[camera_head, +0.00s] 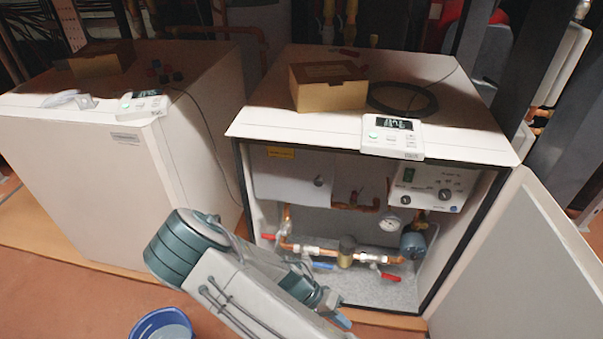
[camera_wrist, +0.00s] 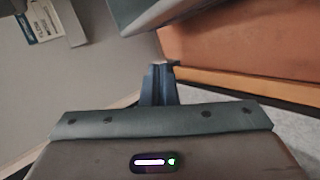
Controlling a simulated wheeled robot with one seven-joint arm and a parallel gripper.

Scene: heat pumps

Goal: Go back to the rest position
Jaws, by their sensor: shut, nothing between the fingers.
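My gripper (camera_wrist: 158,82) is shut, its two dark fingers together with nothing between them in the wrist view. In the head view my arm reaches from the lower middle toward the open heat pump cabinet (camera_head: 258,128). Its end is low in front of the cabinet's lower opening, and the fingers are hard to make out there. The open cabinet shows copper pipes, red and blue valve handles, a round gauge (camera_head: 391,222) and a control box (camera_head: 431,187). My arm hides part of the lower left of the opening.
The cabinet's door (camera_head: 520,265) stands open at the right. A closed cabinet (camera_head: 75,185) stands at the left. A cardboard box (camera_head: 328,92), a black cable coil (camera_head: 402,100) and a white controller (camera_head: 392,136) lie on the open cabinet. A blue bucket (camera_head: 162,322) stands on the floor.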

